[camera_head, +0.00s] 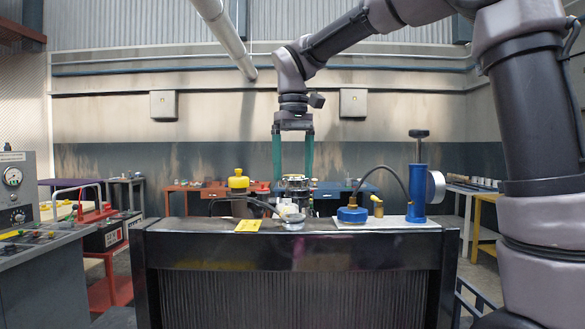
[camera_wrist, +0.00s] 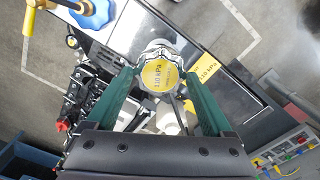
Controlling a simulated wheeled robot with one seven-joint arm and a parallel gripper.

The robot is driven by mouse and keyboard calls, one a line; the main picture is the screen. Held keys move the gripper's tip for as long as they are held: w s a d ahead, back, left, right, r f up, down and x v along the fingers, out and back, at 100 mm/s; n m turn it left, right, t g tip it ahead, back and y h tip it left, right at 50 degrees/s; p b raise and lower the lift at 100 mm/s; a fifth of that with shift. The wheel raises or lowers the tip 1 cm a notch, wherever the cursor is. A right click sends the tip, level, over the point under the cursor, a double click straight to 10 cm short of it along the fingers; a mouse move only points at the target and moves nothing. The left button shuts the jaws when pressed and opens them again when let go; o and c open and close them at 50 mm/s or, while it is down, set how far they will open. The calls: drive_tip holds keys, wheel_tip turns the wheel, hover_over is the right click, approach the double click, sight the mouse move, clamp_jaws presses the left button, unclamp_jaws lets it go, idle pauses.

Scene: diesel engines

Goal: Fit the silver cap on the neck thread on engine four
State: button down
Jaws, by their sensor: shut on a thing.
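My gripper (camera_head: 293,178) points down above the black radiator (camera_head: 293,250), its two green fingers shut on the silver cap (camera_head: 295,184). The thread itself cannot be made out. No engine number is readable.
A yellow tag (camera_head: 247,226) lies left of the neck. A yellow-capped bottle (camera_head: 238,190) stands at the left, with a black hose toward the neck. At the right, a blue pump (camera_head: 417,185) and a blue cap-like fitting (camera_head: 352,213) sit on a white plate (camera_head: 385,223).

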drive_tip(key=shift+f, duration=3.15)
drive_tip(key=shift+f, duration=0.65)
drive_tip(key=m, duration=0.4)
drive_tip(key=shift+f+m, duration=0.2)
drive_tip(key=shift+m, duration=0.2)
drive_tip(key=m, duration=0.5)
drive_tip(key=shift+f, duration=0.1)
drive_tip(key=m, duration=1.2)
drive_tip(key=shift+s+f, duration=0.1)
drive_tip(key=shift+f, duration=0.05)
